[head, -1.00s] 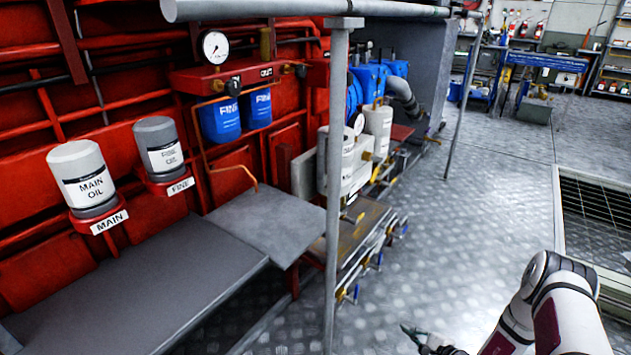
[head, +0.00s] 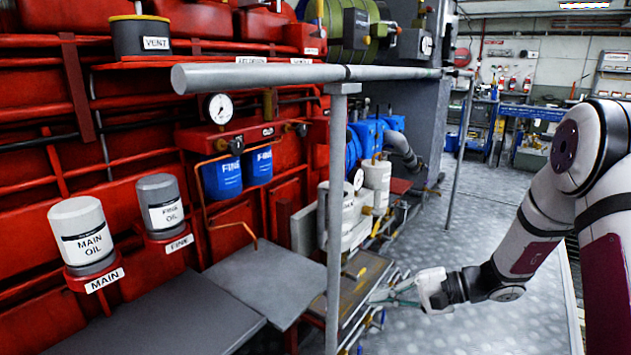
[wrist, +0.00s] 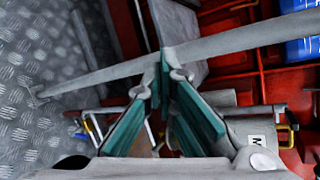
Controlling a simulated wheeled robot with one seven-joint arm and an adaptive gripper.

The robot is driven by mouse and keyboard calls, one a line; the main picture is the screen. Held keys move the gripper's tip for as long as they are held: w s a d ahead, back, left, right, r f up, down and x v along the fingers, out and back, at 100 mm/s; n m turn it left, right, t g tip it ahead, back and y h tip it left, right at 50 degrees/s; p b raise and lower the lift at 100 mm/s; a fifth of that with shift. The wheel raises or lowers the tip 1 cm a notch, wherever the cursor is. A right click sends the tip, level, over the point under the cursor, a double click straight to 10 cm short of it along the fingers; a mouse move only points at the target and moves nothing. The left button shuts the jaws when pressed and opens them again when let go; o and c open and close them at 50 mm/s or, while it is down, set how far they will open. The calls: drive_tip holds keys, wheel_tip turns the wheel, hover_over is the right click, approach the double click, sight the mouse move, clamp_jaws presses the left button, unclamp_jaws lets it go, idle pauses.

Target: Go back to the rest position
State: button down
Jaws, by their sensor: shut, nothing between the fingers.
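My gripper (head: 378,298) is at the lower middle of the head view, at the end of my white and dark arm that comes in from the right. Its fingers point left, toward the brown bench with valves (head: 358,280); whether they touch it cannot be told. In the wrist view my gripper (wrist: 166,72) shows its teal finger pads with the tips together. It is shut and holds nothing. A grey rail (wrist: 225,45) runs across the picture beyond the fingertips.
A grey post (head: 334,200) carries a horizontal rail (head: 270,76) in front of the red machine. Main oil (head: 82,235) and fine oil (head: 160,206) filters stand at left above a grey bench (head: 170,318). Patterned metal floor (head: 460,235) is open on the right.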

drive_tip(key=s+a+r+n+g+h, duration=0.2)
drive_tip(key=s+r+n+g, duration=0.1)
drive_tip(key=s+r, duration=0.55)
drive_tip(key=s+a+r+n+g+h, duration=0.25)
drive_tip(key=s+r, duration=0.35)
drive_tip(key=s, duration=0.5)
drive_tip(key=s+d+r+n+t+h, duration=0.1)
drive_tip(key=s+d+h, duration=0.3)
drive_tip(key=s, duration=0.6)
drive_tip(key=s+d+r+n+t+h, duration=0.15)
drive_tip(key=s+d+h, duration=0.35)
drive_tip(key=s, duration=0.5)
wheel_tip(320, 180, up, 31)
drive_tip(key=t+p, duration=0.4)
drive_tip(key=p, duration=2.6)
drive_tip(key=shift+r, duration=0.1)
